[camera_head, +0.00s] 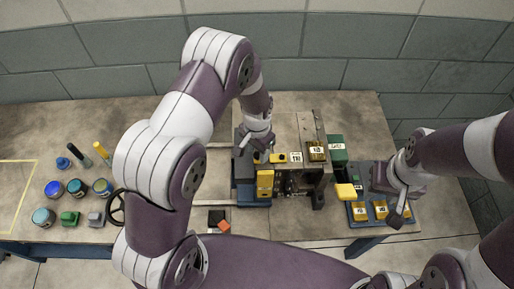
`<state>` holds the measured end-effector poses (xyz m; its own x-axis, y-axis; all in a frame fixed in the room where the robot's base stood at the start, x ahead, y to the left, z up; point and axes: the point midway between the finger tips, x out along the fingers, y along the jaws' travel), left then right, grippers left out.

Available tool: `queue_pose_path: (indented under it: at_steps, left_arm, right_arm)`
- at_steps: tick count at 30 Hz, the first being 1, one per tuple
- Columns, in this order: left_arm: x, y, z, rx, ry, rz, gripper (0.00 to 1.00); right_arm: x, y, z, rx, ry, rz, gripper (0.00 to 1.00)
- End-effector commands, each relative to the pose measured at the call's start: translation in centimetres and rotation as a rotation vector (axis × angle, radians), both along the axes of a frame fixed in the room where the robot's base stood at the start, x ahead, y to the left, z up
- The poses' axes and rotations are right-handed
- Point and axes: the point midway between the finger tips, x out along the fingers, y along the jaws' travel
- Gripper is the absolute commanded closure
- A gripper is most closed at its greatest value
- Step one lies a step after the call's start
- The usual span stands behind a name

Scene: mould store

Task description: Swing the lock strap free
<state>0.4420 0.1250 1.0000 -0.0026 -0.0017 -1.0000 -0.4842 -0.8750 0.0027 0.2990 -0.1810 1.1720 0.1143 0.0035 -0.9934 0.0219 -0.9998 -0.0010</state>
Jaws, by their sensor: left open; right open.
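A mould assembly (283,190) of dark metal blocks stands on the table in the middle of the head view. A yellow bar (277,158), possibly the lock strap, crosses its top, and a yellow block (265,183) sits on its front left. My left gripper (258,154) is open, pointing down at the mould's upper left beside the yellow bar. I cannot tell whether they touch. The gripper and wrist hide part of the mould. My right gripper (399,207) is open over the right-hand tray, apart from the mould.
The dark tray (352,220) holds several labelled yellow pieces, with another yellow piece (347,192) at its left. A green block (337,146) stands behind. Several jars (76,188) and a black handwheel (116,208) are at left. An orange-and-black item (219,221) lies near the front edge.

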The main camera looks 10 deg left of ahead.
Motion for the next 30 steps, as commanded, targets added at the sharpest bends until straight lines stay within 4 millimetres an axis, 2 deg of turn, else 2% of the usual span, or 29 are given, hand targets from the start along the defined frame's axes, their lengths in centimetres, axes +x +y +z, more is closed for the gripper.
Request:
queue_pose_path:
  at_steps: [2, 3, 7, 8, 20, 30]
  left_arm:
    - [0.0, 0.0, 0.0, 0.000, 0.000, 0.000, 0.49]
    - [0.0, 0.0, 0.0, 0.000, 0.000, 0.000, 0.52]
    - [0.0, 0.0, 0.0, 0.000, 0.001, 0.000, 0.95]
    - [0.0, 0.0, 0.0, 0.000, 0.001, 0.000, 1.00]
    - [0.3, 0.1, -0.1, 0.000, 0.002, -0.047, 1.00]
    - [2.1, 0.3, -0.3, -0.001, 0.001, -0.289, 1.00]
  right_arm:
    - [0.0, 0.0, 0.0, 0.000, 0.000, 0.000, 0.57]
    - [0.0, 0.0, 0.0, 0.000, 0.000, 0.000, 0.57]
    - [0.0, 0.0, 0.0, 0.000, 0.000, 0.000, 0.57]
    - [0.0, 0.0, 0.0, 0.000, 0.000, 0.000, 0.57]
    - [0.0, 0.0, -0.3, 0.000, 0.000, 0.000, 0.57]
    - [0.0, 0.0, -1.6, 0.000, 0.000, 0.000, 0.57]
